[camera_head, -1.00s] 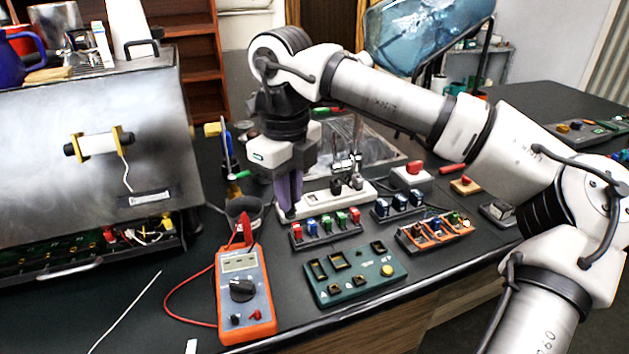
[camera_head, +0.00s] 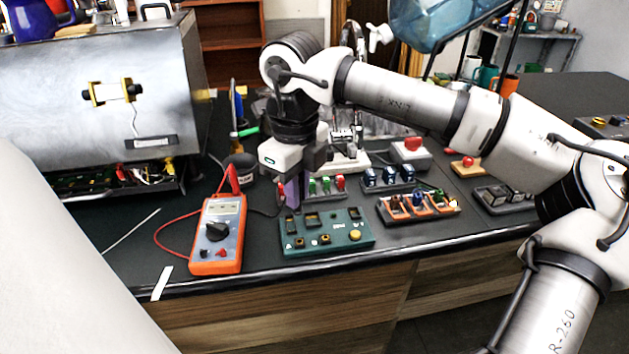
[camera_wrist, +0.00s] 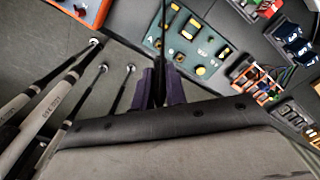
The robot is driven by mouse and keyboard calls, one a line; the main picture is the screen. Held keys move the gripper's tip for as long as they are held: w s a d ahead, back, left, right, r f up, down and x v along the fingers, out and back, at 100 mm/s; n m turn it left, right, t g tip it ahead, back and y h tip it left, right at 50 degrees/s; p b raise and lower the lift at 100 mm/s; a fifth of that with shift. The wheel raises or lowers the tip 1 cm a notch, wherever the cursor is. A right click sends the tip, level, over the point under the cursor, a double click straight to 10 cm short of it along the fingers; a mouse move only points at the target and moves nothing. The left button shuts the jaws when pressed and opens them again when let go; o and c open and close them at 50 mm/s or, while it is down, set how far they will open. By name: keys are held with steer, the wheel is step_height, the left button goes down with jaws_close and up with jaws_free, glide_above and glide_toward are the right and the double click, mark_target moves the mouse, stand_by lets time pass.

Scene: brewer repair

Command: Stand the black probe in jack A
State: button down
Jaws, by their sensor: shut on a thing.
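My gripper (camera_head: 290,192) is shut, with purple fingers, just behind the green board (camera_head: 350,236). In the wrist view, my gripper (camera_wrist: 160,88) has a thin dark upright piece, seemingly the black probe (camera_wrist: 162,30), between its fingers. The fingers and wrist hide most of it, and it cannot be made out in the head view. The green board (camera_wrist: 205,42) lies beyond the fingertips in the wrist view. A letter A shows there beside a small round jack (camera_wrist: 157,43), close to the probe's line. Whether probe and board touch cannot be told.
An orange multimeter (camera_head: 217,235) with a red lead lies left of the board. A rack of coloured switches (camera_head: 325,187) stands close behind the gripper. Blue parts (camera_head: 388,178) and an orange-framed rack (camera_head: 418,207) are to the right. A metal brewer (camera_head: 90,75) stands left.

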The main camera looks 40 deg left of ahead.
mark_target(298, 211)
steer(key=shift+d+f, duration=0.15)
steer(key=shift+f+b, duration=1.9)
steer(key=shift+f, duration=1.1)
steer(key=shift+r, duration=0.15)
steer(key=shift+f+b, duration=0.75)
steer(key=shift+b, duration=0.35)
stand_by(0.4)
steer(key=c, duration=1.3)
jaws_free()
steer(key=shift+c, duration=0.2)
step_height(298, 211, up, 14)
steer(key=shift+f+b, duration=0.1)
steer(key=shift+b, duration=0.3)
